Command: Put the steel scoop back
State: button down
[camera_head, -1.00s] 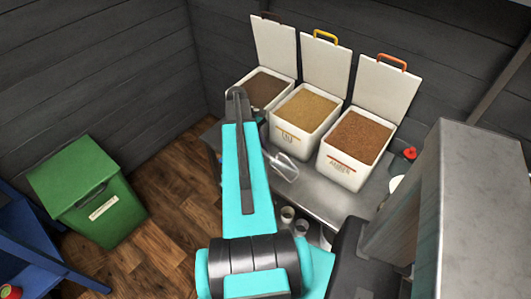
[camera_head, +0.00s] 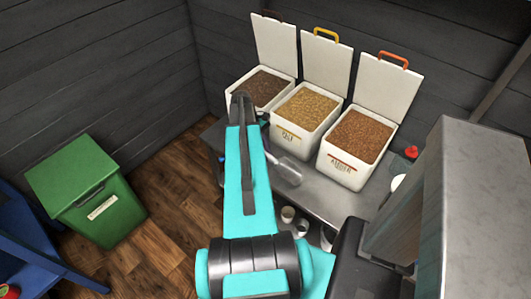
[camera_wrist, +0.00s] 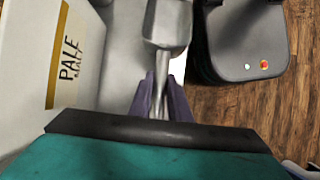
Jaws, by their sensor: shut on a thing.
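The steel scoop (camera_head: 287,171) shows in the head view just right of my arm, in front of the pale malt bin and over the steel table. In the wrist view my gripper (camera_wrist: 162,92) is shut on the handle of the scoop (camera_wrist: 168,24), whose bowl points away from the jaws. The bowl looks empty. In the head view my arm hides most of the gripper and handle. I cannot tell the exact gap between scoop and table.
Three open white bins stand on the steel table (camera_head: 325,200): dark grain (camera_head: 232,98), pale malt (camera_head: 291,141) and amber (camera_head: 345,174), lids upright behind. The pale bin's label side (camera_wrist: 68,60) is close left in the wrist view. Cups (camera_head: 288,214) sit lower down.

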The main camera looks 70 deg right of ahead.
jog(key=shift+f+b, duration=1.65)
jog(key=shift+f, duration=0.85)
jog(key=c, duration=1.6)
grip_release()
jog(key=shift+r, duration=0.1)
jog(key=b+v, duration=0.1)
jog(key=v, duration=1.2)
jog(key=shift+w+r, duration=0.25)
jog(key=shift+w+a, duration=0.1)
